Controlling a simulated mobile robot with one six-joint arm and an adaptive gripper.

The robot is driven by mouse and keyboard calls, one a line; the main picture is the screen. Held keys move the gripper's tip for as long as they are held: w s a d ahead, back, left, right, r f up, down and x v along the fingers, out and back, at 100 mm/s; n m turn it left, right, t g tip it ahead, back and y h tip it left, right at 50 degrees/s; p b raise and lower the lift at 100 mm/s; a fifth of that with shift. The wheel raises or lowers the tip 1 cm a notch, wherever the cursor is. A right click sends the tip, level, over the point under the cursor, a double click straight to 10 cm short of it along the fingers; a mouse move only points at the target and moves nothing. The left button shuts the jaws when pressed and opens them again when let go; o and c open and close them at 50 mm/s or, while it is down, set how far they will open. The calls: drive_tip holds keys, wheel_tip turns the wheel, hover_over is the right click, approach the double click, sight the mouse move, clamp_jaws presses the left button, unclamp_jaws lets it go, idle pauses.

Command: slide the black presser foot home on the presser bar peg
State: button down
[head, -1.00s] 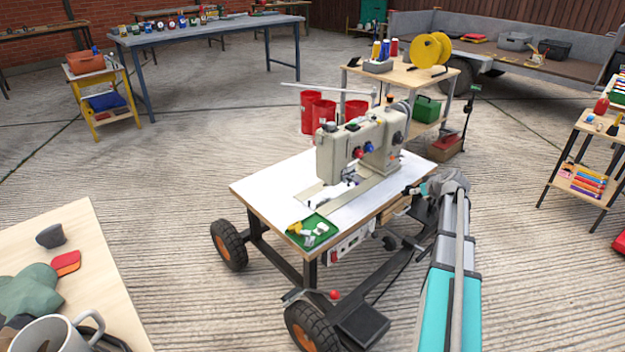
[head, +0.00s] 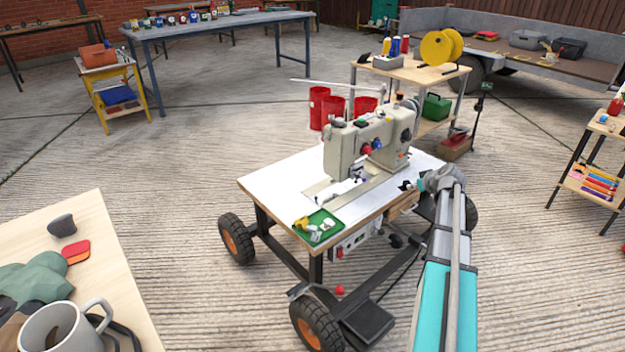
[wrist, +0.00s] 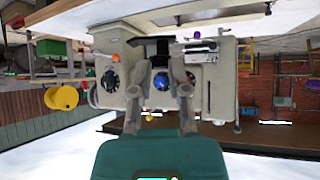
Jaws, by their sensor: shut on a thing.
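The beige sewing machine (head: 345,150) stands on a white-topped cart table (head: 275,183). Its needle area (head: 357,173), low at the left end of the head, is small here, and I cannot make out the presser bar peg. My gripper (head: 406,186) is at the right edge of the table, to the right of the needle area. In the wrist view the picture is upside down, and my gripper (wrist: 158,58) points at the machine body. Its fingers are shut on a dark piece, apparently the black presser foot (wrist: 154,47). Whether it touches the machine is unclear.
A green tray (head: 322,228) with small white and yellow parts lies at the table's front corner. Blue and dark dials (wrist: 160,80) show on the machine's face. A wooden table with a mug (head: 62,330) is at the lower left. Open concrete floor surrounds the cart.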

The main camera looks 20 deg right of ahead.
drive_tip(key=shift+w+a, duration=0.3)
drive_tip(key=shift+a, duration=0.2)
